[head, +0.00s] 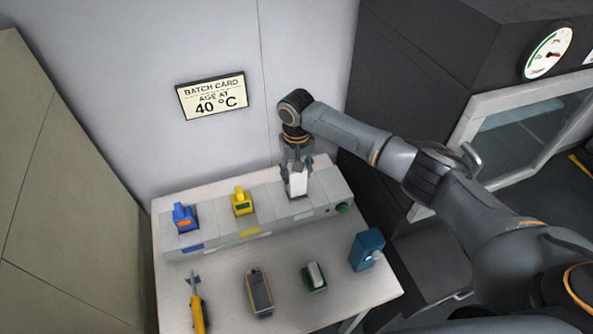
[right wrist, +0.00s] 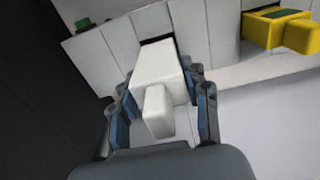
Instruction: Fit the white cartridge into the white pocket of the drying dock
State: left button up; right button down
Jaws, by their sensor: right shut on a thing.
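The white cartridge (head: 298,182) is held upright in my right gripper (head: 297,170), above the right part of the grey drying dock (head: 270,226). In the right wrist view my gripper's fingers (right wrist: 160,112) are shut on both sides of the white cartridge (right wrist: 157,75), with its narrow grip tab towards the camera. A dark pocket opening (right wrist: 157,40) shows just past the cartridge's far end. I cannot tell whether that end is inside the pocket or just over it. My left gripper is not in view.
A blue cartridge (head: 184,216) and a yellow cartridge (head: 242,203) sit in the dock to the left. On the table in front lie a yellow-handled tool (head: 197,312), a grey-yellow device (head: 259,291), a small green-based block (head: 315,275) and a blue box (head: 366,249).

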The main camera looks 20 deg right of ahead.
aim_at(296, 185)
jog(key=shift+r, duration=0.1)
dwell(0.3)
jog(key=shift+p, duration=0.45)
jog(key=shift+f+b, duration=1.3)
jog(key=shift+f, duration=1.75)
jog(key=c, duration=0.6)
grip_release()
notch_tip(296, 185, up, 12)
jog(key=shift+s+f, duration=0.1)
